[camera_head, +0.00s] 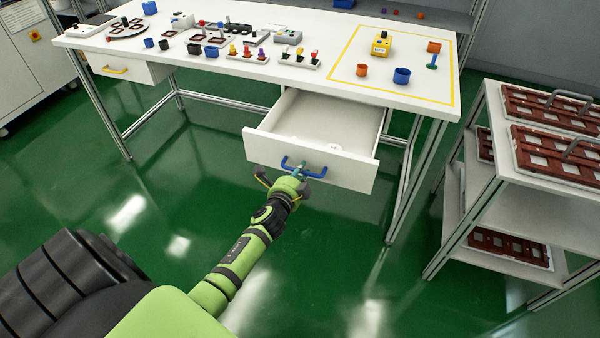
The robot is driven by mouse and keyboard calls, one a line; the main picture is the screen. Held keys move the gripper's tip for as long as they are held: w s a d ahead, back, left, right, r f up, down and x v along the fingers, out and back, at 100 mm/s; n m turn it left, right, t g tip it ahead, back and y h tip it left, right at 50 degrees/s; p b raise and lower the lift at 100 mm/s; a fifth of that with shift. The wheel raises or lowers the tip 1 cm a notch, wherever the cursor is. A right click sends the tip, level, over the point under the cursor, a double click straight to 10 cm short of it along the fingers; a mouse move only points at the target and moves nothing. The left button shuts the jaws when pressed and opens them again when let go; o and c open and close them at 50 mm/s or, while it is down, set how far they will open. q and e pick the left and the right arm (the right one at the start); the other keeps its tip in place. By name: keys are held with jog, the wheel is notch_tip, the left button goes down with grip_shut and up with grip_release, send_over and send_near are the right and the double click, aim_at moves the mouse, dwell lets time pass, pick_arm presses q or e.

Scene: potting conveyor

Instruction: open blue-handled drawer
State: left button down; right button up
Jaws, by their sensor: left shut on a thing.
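The white drawer (345,170) under the right part of the table is pulled out well, so its inside shows from above. Its blue handle (289,162) is on the front panel. My left gripper (297,173) is at the handle, shut on it; the fingertips are small and partly hidden. My green left arm reaches to it from below. A small pale thing lies inside the drawer near the front. My right gripper is not in the view.
The white table (310,78) carries pots, small tools and a yellow device (381,43). A closed drawer with a yellow handle (115,70) is at the left. A shelf cart (500,150) with brown trays stands at the right. The green floor before the drawer is clear.

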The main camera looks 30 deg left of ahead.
pick_arm(q)
jog(key=shift+w, duration=0.1)
jog(key=c, duration=1.2)
grip_release()
jog(key=shift+o, duration=0.2)
jog(key=v, duration=1.2)
